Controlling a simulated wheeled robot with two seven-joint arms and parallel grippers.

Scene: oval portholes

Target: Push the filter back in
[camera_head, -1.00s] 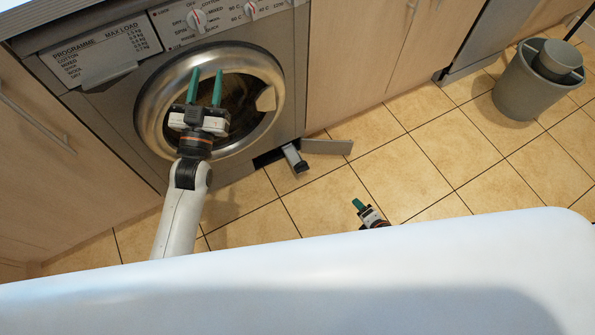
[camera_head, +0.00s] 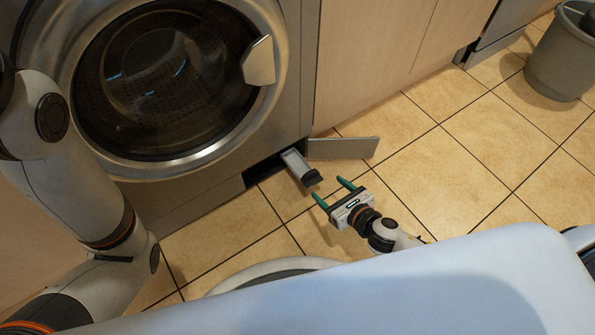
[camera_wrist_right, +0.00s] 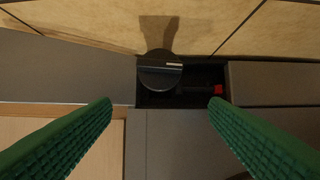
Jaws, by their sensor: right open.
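The filter (camera_head: 297,162) sticks out of the low opening at the washing machine's foot, its pale body showing and its dark round knob outward. In the right wrist view the knob (camera_wrist_right: 160,70) faces me, above the middle between my fingers. My right gripper (camera_head: 332,191) is open and empty, low over the floor just in front of the knob and apart from it; its green fingers also show in the wrist view (camera_wrist_right: 160,108). My left arm comes in at the left edge, but its gripper is out of view.
The flap (camera_head: 344,148) stands open right of the opening. A red piece (camera_wrist_right: 217,90) shows inside the dark recess. The washing machine door (camera_head: 165,80) is above. A grey bucket (camera_head: 560,60) stands far right. The tiled floor (camera_head: 450,165) between is clear.

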